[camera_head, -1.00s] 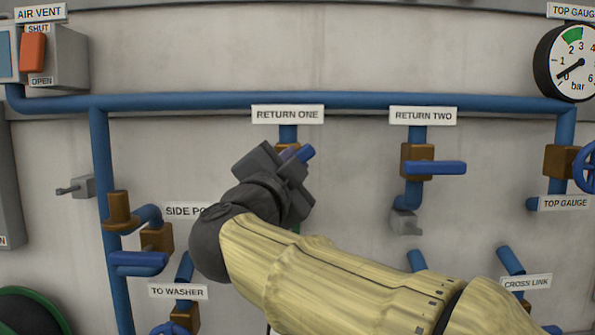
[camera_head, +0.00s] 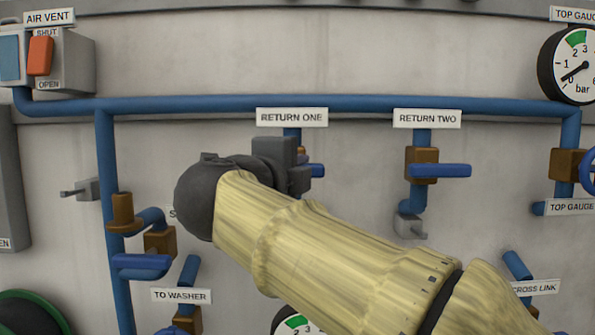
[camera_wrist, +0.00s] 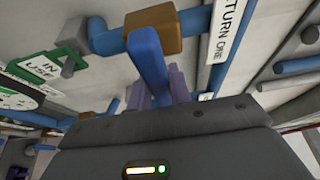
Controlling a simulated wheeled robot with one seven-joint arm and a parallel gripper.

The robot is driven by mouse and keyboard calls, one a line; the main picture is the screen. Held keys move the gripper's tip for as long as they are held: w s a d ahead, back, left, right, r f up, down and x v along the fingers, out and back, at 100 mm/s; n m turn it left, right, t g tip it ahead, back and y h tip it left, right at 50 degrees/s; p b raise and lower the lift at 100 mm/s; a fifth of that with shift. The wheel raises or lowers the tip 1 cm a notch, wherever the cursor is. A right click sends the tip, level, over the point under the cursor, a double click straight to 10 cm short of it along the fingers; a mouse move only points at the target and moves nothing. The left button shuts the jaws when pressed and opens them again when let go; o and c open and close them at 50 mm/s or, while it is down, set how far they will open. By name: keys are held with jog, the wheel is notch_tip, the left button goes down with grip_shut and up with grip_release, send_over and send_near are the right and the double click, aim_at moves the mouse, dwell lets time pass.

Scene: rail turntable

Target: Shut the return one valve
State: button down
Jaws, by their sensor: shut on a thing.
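The return one valve has a brown body (camera_wrist: 153,31) on a blue pipe, below the RETURN ONE label (camera_head: 292,117). Its blue lever (camera_wrist: 150,66) runs from the body into my gripper (camera_wrist: 160,92), which is shut on it. In the head view, my gripper (camera_head: 302,174) and wrist hide most of the valve. The lever's blue end (camera_head: 318,170) shows just right of my gripper and looks about level, across the upright pipe.
The return two valve (camera_head: 421,160) stands to the right with its blue lever level. A blue pipe (camera_head: 350,103) runs above both valves. The side port valve (camera_head: 159,241) is at lower left. An IN USE tag (camera_wrist: 45,68) hangs near the pipe in the wrist view.

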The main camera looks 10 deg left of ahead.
jog(key=shift+f, duration=0.1)
jog(key=c, duration=1.3)
grip_release()
jog(key=s+a+b, duration=0.1)
jog(key=s, duration=0.4)
jog(key=s+b, duration=0.2)
jog(key=s, duration=0.4)
jog(key=s+a+b, duration=0.1)
jog(key=s+b, duration=0.1)
jog(key=s, duration=0.4)
jog(key=shift+s+a, duration=0.1)
jog(key=shift+a, duration=0.25)
